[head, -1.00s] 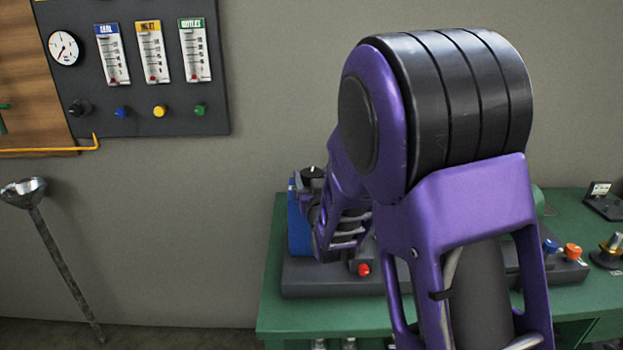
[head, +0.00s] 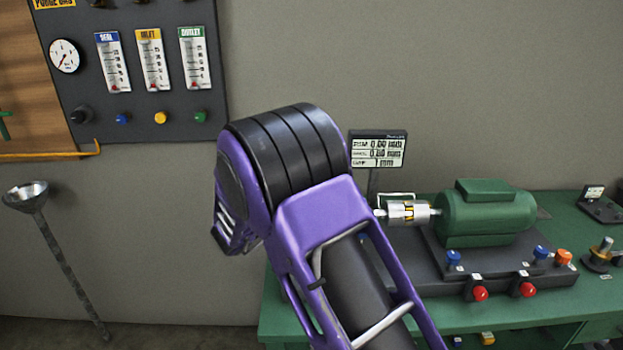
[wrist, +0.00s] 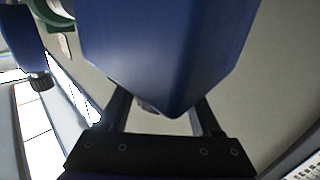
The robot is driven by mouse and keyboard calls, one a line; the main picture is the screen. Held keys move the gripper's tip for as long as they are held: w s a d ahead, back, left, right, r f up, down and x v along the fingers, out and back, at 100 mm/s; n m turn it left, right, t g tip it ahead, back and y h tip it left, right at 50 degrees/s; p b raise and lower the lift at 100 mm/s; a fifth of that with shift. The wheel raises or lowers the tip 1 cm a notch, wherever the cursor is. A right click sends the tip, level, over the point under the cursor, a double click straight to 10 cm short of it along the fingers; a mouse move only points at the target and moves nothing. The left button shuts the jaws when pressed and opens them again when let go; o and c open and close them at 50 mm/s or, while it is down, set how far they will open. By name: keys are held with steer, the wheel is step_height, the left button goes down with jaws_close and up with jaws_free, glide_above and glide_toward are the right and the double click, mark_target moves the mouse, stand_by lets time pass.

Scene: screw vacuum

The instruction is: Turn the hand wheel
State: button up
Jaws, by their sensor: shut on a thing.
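No hand wheel can be clearly made out. In the wrist view, a large dark-blue body (wrist: 165,60) with a tapering lower end fills the upper middle and covers part of my gripper (wrist: 162,118). The two dark fingers show on either side of its lower end and are set apart. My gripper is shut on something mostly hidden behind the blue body. A small grey-brown piece (wrist: 148,107) peeps out between the fingers, but I cannot tell if it is the held thing. In the head view my arm hides the gripper.
The green bench (head: 520,310) carries a green motor (head: 488,214) with a silver coupling (head: 408,212), red knobs (head: 480,293) and a display (head: 378,149). A gauge panel (head: 150,85) hangs on the wall. A funnel on a stand (head: 45,230) stands at left.

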steer(key=m+g+h+p, duration=0.1)
steer(key=m+g+h, duration=0.2)
steer(key=g, duration=0.1)
steer(key=shift+d+r+m+h, duration=0.1)
steer(key=shift+m+h, duration=0.2)
steer(key=shift+m+g+h+p, duration=0.3)
steer(key=shift+m+g+h, duration=0.5)
steer(key=shift+m+g, duration=0.9)
steer(key=shift+d+g, duration=0.1)
steer(key=shift+g, duration=0.6)
steer(key=o, duration=1.4)
steer(key=shift+c, duration=0.2)
steer(key=v, duration=1.7)
steer(key=shift+a, duration=0.25)
